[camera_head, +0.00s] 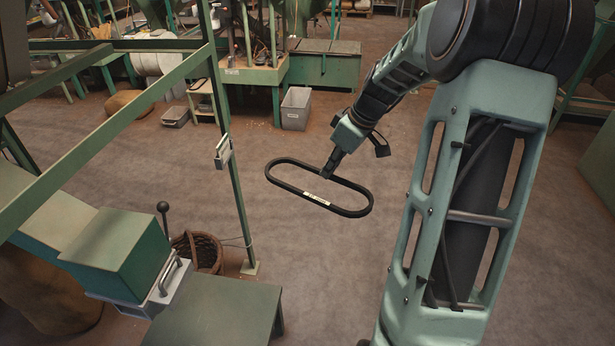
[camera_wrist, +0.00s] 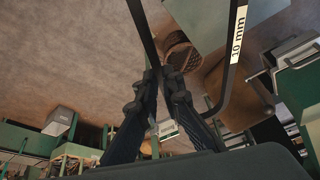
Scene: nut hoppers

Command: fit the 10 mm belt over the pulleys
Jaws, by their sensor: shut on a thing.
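The 10 mm belt (camera_head: 317,199) is a black oval loop with a pale label, held up in the air near the middle of the head view. My gripper (camera_head: 329,171) is shut on the far side of the loop, and the belt hangs out toward the camera. In the wrist view the belt (camera_wrist: 239,47) shows its "10 mm" label, and one run passes between the fingertips of my gripper (camera_wrist: 153,82). The belt is open and touches nothing but my gripper. I cannot make out any pulleys in either view.
A green post (camera_head: 235,190) with a small plate stands left of the belt. A green machine housing (camera_head: 118,250) with a lever, a wicker basket (camera_head: 205,252) and a green bench top (camera_head: 215,312) are at lower left. A grey bin (camera_head: 296,108) stands behind. The floor around the belt is clear.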

